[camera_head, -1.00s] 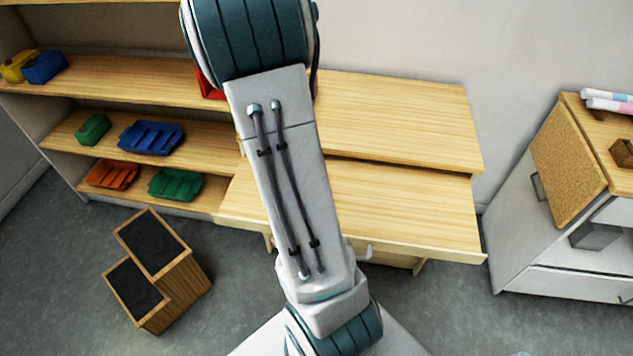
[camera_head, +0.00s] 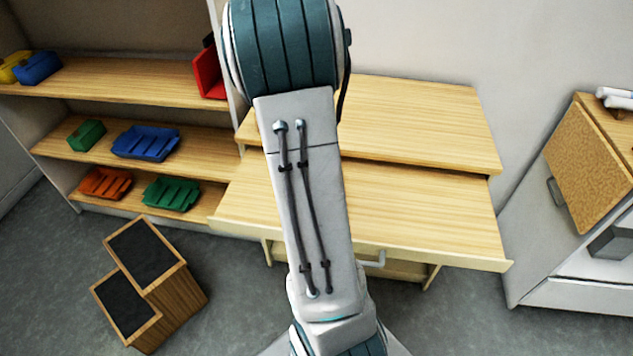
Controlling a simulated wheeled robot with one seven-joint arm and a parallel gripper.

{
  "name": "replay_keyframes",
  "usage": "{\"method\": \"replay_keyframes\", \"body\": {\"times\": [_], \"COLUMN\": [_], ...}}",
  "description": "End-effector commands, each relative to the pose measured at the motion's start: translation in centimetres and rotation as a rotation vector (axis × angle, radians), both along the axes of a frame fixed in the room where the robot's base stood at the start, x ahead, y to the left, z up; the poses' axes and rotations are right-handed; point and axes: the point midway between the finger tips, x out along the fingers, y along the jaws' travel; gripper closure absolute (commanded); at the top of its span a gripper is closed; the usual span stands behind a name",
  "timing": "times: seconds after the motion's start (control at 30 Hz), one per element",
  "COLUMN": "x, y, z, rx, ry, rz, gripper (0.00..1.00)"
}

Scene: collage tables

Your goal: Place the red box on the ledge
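A red box (camera_head: 208,75) shows at the right end of the upper wooden shelf (camera_head: 130,83), next to my arm. It looks like an open-topped bin, and its right part is cut off from view. The wooden desk (camera_head: 460,215) has a raised rear ledge (camera_head: 425,125) along the wall. My arm crosses in front of the desk and hides part of this ledge. My gripper is out of view, so I cannot tell whether it touches anything.
Yellow (camera_head: 14,66) and blue (camera_head: 38,67) boxes sit on the upper shelf. Green, blue and orange bins fill the lower shelves. A wooden step stool (camera_head: 180,300) stands on the floor at left. A white cabinet (camera_head: 585,285) is at right. The visible desk top is clear.

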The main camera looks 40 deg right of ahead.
Motion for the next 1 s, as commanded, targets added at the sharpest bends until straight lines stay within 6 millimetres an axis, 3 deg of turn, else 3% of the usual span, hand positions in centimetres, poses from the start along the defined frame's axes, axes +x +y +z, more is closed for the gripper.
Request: {"method": "replay_keyframes", "body": {"times": [0.03, 0.47, 0.5, 0.53, 0.87, 1.0], "x": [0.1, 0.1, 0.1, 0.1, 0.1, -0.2], "y": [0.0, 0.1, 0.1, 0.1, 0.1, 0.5], "z": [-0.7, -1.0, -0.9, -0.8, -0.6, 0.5], "rx": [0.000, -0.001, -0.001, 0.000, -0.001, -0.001], "ry": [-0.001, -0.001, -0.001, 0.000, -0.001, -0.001], "rz": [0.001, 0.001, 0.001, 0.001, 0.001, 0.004], "gripper": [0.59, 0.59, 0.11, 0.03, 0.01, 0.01]}}
